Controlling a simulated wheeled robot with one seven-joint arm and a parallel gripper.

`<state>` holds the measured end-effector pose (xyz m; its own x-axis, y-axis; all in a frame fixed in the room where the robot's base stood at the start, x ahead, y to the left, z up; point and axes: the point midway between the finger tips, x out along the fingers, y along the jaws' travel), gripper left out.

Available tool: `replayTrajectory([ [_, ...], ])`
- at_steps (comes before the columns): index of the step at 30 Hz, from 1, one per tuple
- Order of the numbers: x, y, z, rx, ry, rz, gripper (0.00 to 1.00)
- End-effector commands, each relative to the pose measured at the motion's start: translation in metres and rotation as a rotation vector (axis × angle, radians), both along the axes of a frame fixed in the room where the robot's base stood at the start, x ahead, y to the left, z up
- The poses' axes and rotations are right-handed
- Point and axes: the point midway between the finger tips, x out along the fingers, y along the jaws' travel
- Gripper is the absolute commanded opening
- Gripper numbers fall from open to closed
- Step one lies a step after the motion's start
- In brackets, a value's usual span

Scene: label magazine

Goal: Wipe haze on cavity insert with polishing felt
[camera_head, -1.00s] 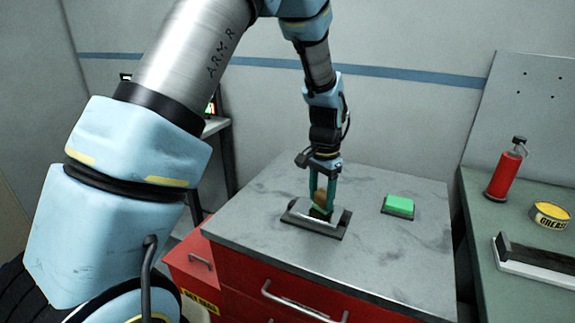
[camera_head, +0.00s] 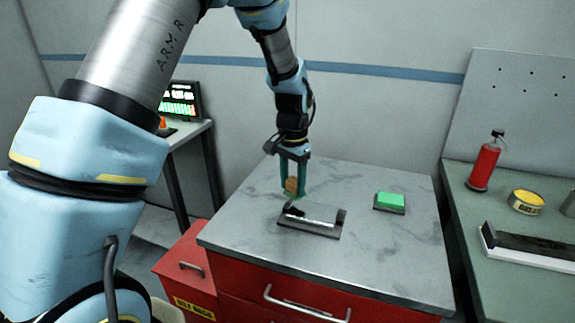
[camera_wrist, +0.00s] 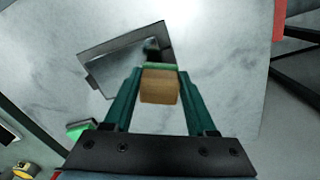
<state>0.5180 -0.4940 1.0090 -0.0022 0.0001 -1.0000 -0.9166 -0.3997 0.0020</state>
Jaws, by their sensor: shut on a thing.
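The cavity insert (camera_head: 318,224) is a dark-framed block with a shiny, mirror-like top, lying on the grey worktop. It also shows in the wrist view (camera_wrist: 112,65), with a dark and green reflection in its face. I cannot make out any haze on it. My gripper (camera_head: 293,184) is shut on a brown block with a green underside, which I take to be the polishing felt (camera_head: 291,186). The felt hangs upright behind and left of the insert, apparently off its face; the wrist view shows it (camera_wrist: 160,88) between the teal fingers. Its underside is mostly hidden.
A green pad on a dark base (camera_head: 390,202) lies at the right of the worktop (camera_head: 350,180). A side bench at right holds a red bottle (camera_head: 484,166), a yellow grease tin (camera_head: 527,201) and a dark bar. Bare worktop lies between insert and green pad.

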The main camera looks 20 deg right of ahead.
Motion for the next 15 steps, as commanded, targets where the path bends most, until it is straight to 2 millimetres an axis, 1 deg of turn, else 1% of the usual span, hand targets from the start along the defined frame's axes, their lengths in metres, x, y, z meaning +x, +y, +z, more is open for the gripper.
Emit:
replayTrajectory([
  [1,0.001,-0.001,0.009,-0.001,0.000,0.001,0.00],
  [3,0.001,-0.001,0.015,-0.002,-0.001,0.001,0.00],
  [15,0.001,-0.004,0.047,-0.002,-0.002,0.003,0.00],
])
